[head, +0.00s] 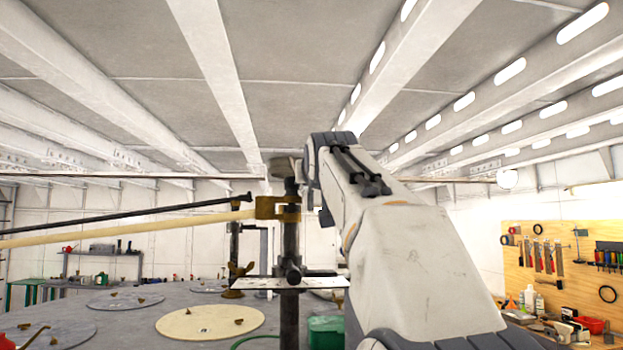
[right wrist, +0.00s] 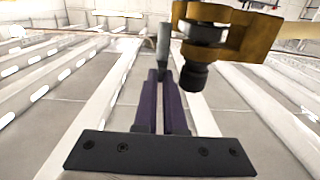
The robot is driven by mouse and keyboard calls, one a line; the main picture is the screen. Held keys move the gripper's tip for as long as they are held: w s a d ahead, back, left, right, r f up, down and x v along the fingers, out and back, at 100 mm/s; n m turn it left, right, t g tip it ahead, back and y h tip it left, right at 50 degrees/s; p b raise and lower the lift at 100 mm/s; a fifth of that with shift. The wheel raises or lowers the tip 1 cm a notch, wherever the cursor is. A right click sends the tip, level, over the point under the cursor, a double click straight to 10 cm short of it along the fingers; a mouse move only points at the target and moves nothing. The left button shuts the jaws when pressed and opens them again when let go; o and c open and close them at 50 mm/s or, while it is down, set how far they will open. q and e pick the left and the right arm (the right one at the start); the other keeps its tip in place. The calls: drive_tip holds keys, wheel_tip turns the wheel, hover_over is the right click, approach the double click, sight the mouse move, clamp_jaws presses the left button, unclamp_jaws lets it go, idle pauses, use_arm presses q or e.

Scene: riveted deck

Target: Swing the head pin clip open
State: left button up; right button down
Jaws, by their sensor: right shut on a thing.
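A dark upright post (head: 291,240) stands in the middle of the head view, with a brass fitting (head: 278,207) around its upper part. In the right wrist view the brass fitting (right wrist: 235,38) is at the upper right, with a dark round pin end (right wrist: 194,74) below it. My right gripper (right wrist: 163,76) is shut on a thin grey piece (right wrist: 163,42), which seems to be the clip, just left of the fitting. My right arm hides the fingers in the head view. My left gripper is not in view.
A pale yellow pole (head: 120,229) and a dark rod (head: 130,215) run left from near the fitting. A pale plate (head: 315,283) crosses the post lower down. A grey deck (head: 120,328) carries round lids. A wooden tool board (head: 560,240) stands at right.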

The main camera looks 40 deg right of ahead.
drive_tip(key=c, duration=1.3)
unclamp_jaws()
drive_tip(key=shift+s+a+b, duration=0.2)
drive_tip(key=shift+s+b, duration=0.1)
drive_tip(key=b+v, duration=0.4)
drive_tip(key=v, duration=0.5)
drive_tip(key=shift+s+a, duration=0.2)
drive_tip(key=shift+s, duration=0.15)
